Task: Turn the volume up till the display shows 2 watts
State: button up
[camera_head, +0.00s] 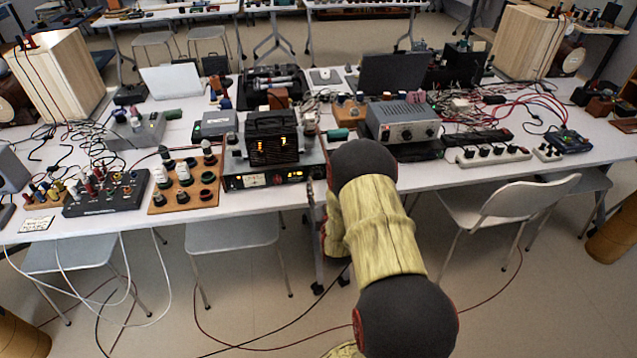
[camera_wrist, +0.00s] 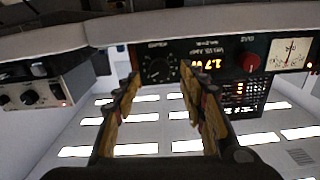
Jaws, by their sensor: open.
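The amplifier (camera_head: 275,178) sits at the front edge of the table, left of my arm. In the wrist view its panel appears upside down. The lit orange display (camera_wrist: 208,66) seems to read about 1.7 W. Beside it is a dark round knob (camera_wrist: 157,70) with a printed scale, seemingly the volume knob. My gripper (camera_wrist: 160,80) is open, its two fingers on either side of this knob in the picture; I cannot tell whether they touch it.
The amplifier also has a red knob (camera_wrist: 250,62) and a needle meter (camera_wrist: 291,52). A black box with glowing tubes (camera_head: 272,140) stands on it. A grey instrument (camera_head: 402,122) is to the right, a wooden jack board (camera_head: 185,187) to the left. A chair (camera_head: 500,205) stands at right.

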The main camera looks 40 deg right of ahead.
aim_at(318, 177)
jog(key=shift+b+x, duration=0.4)
jog(key=shift+x, duration=1.3)
jog(key=shift+c, duration=0.5)
grip_shut()
